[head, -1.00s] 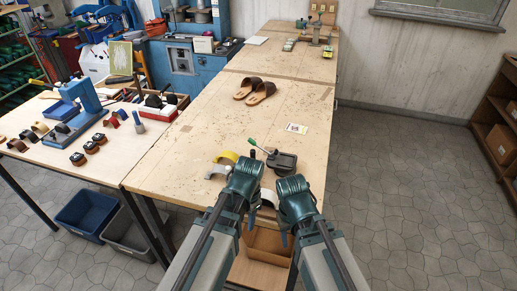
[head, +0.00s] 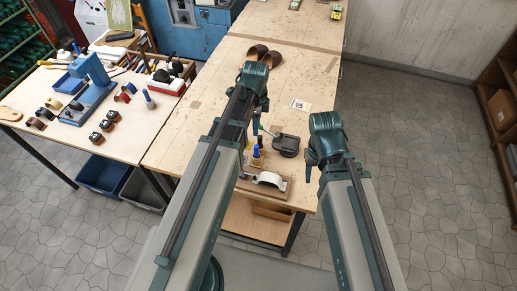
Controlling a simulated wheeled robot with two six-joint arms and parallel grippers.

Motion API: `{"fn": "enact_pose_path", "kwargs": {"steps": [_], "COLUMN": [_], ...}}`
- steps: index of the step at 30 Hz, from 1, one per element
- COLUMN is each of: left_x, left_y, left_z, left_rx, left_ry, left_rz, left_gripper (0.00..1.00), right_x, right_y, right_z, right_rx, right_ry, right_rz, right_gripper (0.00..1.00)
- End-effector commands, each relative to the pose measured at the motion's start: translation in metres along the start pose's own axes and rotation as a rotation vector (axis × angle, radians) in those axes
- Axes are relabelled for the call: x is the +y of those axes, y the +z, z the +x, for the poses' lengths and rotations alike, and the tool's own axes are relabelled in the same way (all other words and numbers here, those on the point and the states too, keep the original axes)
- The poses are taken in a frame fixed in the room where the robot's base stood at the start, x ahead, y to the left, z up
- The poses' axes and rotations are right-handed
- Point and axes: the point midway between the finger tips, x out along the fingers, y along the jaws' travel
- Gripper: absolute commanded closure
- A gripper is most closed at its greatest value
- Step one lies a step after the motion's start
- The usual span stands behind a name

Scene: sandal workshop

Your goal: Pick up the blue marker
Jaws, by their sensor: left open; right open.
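A small blue upright piece (head: 256,151), which looks like the blue marker, stands near the table's front edge, with yellow at its foot and a dark piece behind it. It is small, so I cannot tell its exact shape. My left gripper (head: 261,101) is open and empty over the table, farther back than the blue piece and apart from it. My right gripper (head: 309,170) is open and empty near the table's right edge, to the right of the blue piece. My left arm hides part of the table to the left.
A dark device (head: 286,145) stands right of the blue piece. A wooden block with a white arch (head: 268,180) lies at the front edge. Brown sandals (head: 274,60) lie farther back, partly hidden. A white card (head: 301,105) is on the right side. A tool table stands left.

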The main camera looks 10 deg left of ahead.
Motion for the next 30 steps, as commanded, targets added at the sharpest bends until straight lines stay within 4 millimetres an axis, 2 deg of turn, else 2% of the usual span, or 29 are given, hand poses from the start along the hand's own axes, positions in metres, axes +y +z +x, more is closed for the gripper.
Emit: {"fn": "enact_pose_path", "kwargs": {"steps": [8,21,24,30], "left_x": [0.000,0.001,0.001,0.001], "left_y": [0.000,0.000,0.000,0.000], "left_z": [0.022,0.082,0.088,0.087], "left_rx": [0.000,0.000,0.000,0.000], "left_ry": [0.000,0.000,0.000,0.000], "left_rz": [-0.002,-0.002,-0.003,-0.003], "left_gripper": [0.59,0.59,0.59,0.59], "right_x": [-0.002,-0.007,-0.008,-0.008], "right_y": [-0.002,-0.006,-0.006,-0.006], "right_z": [0.022,0.081,0.087,0.086], "right_rx": [0.001,0.003,0.004,0.004], "right_ry": [0.001,0.001,0.001,0.001], "right_rz": [-0.004,-0.004,-0.003,-0.003], "right_gripper": [0.50,0.50,0.50,0.50]}}
